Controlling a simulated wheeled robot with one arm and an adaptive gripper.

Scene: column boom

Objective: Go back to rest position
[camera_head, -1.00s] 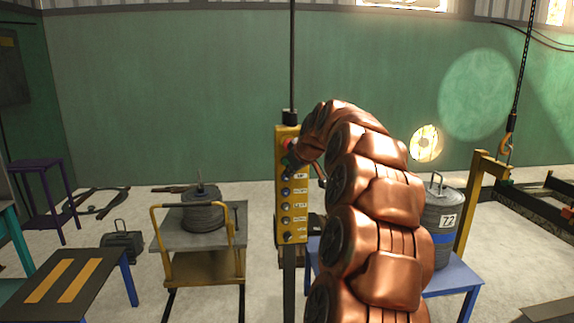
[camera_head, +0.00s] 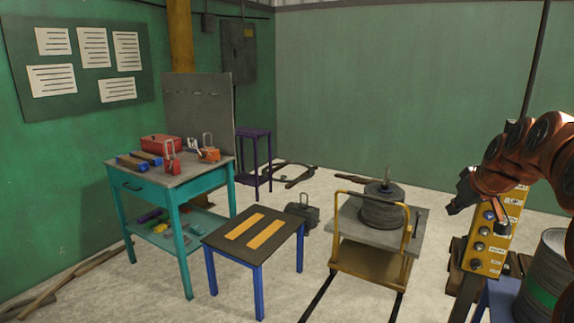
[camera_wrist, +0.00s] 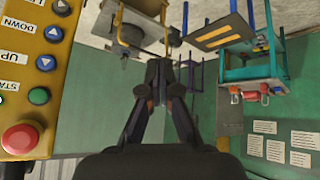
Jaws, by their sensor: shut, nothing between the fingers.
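My gripper (camera_head: 456,207) hangs at the right of the head view at the end of my copper arm. It is shut and empty, just left of the yellow control pendant (camera_head: 484,250) and apart from it as far as I can tell. In the wrist view my gripper (camera_wrist: 158,68) points into the room with its fingertips together. The pendant also shows at the left edge of the wrist view (camera_wrist: 12,88), with a red button, a green one and blue UP and DOWN buttons. Part of the pendant's upper face is hidden behind my arm in the head view.
A yellow-railed cart (camera_head: 346,236) carries a grey ringed weight (camera_head: 382,212). A low blue-legged table (camera_head: 218,241) with yellow stripes and a teal workbench (camera_head: 206,180) with tools stand left. A grey drum (camera_head: 549,268) stands at lower right.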

